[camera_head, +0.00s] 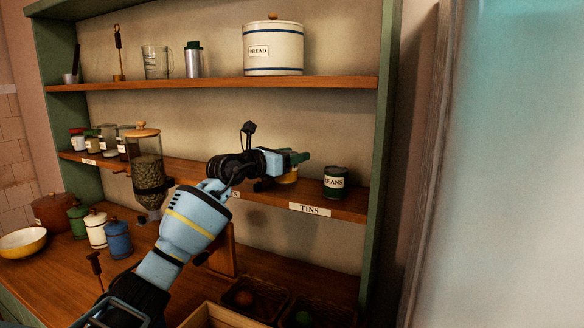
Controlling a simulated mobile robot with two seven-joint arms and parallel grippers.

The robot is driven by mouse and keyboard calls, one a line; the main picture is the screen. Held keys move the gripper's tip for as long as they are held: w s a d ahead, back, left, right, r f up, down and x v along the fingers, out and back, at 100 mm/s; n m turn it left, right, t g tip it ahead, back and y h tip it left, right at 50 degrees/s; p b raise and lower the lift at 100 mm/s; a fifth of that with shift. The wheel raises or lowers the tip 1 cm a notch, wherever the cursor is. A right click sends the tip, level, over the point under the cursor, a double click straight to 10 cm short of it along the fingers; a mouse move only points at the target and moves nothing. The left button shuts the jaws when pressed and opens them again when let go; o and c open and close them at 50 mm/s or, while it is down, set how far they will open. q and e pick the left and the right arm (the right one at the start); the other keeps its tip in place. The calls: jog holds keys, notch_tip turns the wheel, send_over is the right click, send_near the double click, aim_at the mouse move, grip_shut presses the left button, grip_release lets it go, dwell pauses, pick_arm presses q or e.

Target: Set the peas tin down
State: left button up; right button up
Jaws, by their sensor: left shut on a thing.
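My left gripper (296,158) reaches in over the middle shelf (352,207) from the left. The dark green beans tin (335,183) stands upright on the shelf to the right, apart from the gripper. A "TINS" label (310,209) is on the shelf edge below. My right gripper is not in view.
A glass dispenser (148,170) and several small jars (108,140) stand to the left. The upper shelf (220,84) with the bread crock (273,48) is above my gripper. The green upright (380,140) closes the right side. Dark baskets (300,312) are on the counter below.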

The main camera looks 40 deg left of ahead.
aim_at(293, 168)
pick_arm(q)
jog(key=shift+r, duration=0.1)
jog(key=shift+w, duration=0.15)
jog(key=shift+w+f, duration=0.15)
jog(key=shift+f, duration=0.05)
notch_tip(293, 168, down, 3)
jog(key=shift+f, duration=0.15)
jog(key=o, duration=1.2)
jog(key=shift+f, duration=0.1)
